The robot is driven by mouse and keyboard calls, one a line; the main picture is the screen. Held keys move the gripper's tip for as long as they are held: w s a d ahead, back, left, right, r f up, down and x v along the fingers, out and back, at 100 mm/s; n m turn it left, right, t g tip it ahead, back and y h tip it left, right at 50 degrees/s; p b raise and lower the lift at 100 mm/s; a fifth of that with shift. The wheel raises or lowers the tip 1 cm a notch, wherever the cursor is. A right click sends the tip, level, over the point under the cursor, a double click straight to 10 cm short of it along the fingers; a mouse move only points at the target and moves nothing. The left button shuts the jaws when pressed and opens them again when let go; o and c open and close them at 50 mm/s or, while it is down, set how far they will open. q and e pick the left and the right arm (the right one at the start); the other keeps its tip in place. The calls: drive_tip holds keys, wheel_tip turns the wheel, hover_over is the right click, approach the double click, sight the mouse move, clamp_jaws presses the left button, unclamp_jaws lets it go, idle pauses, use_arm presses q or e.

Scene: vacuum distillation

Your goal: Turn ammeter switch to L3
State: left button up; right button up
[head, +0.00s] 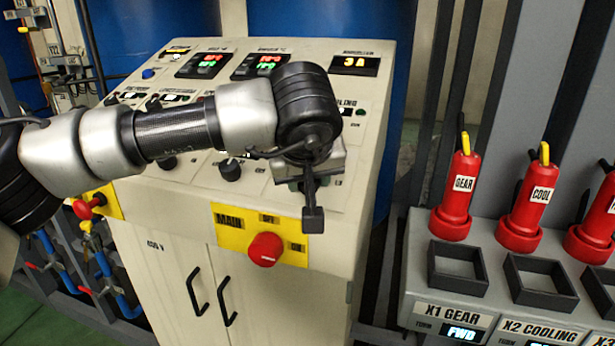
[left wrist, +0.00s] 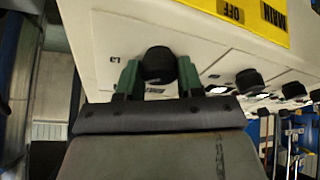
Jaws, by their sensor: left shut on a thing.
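The ammeter switch is a round black knob (left wrist: 158,64) on the cream control panel (left wrist: 130,25). In the left wrist view my left gripper (left wrist: 158,78) has its two green fingers shut on the knob, one on each side. A small printed label (left wrist: 113,57) beside the knob looks like an L with a digit, too blurred to read surely. In the head view my left gripper (head: 303,186) is at the panel's lower right and hides the knob. The ammeter display (head: 355,65) at the panel's top right shows 3 A. My right gripper is not in view.
A red main knob (head: 265,249) on a yellow plate is just below my gripper. Another black knob (head: 231,171) is to its left. Several red handles, such as the GEAR one (head: 456,190), stand on a grey console (head: 408,290) at right. My left arm covers much of the panel.

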use_arm(q)
drive_tip(key=shift+m, duration=0.7)
drive_tip(key=o, duration=0.9)
drive_tip(key=shift+h, duration=0.3)
drive_tip(key=shift+r, duration=0.1)
drive_tip(key=d+b+v, duration=0.1)
drive_tip(key=v, duration=0.9)
drive_tip(key=shift+s+a+r, duration=0.25)
drive_tip(key=shift+s+a, duration=0.05)
drive_tip(key=shift+a, duration=0.2)
drive_tip(key=shift+f, duration=0.1)
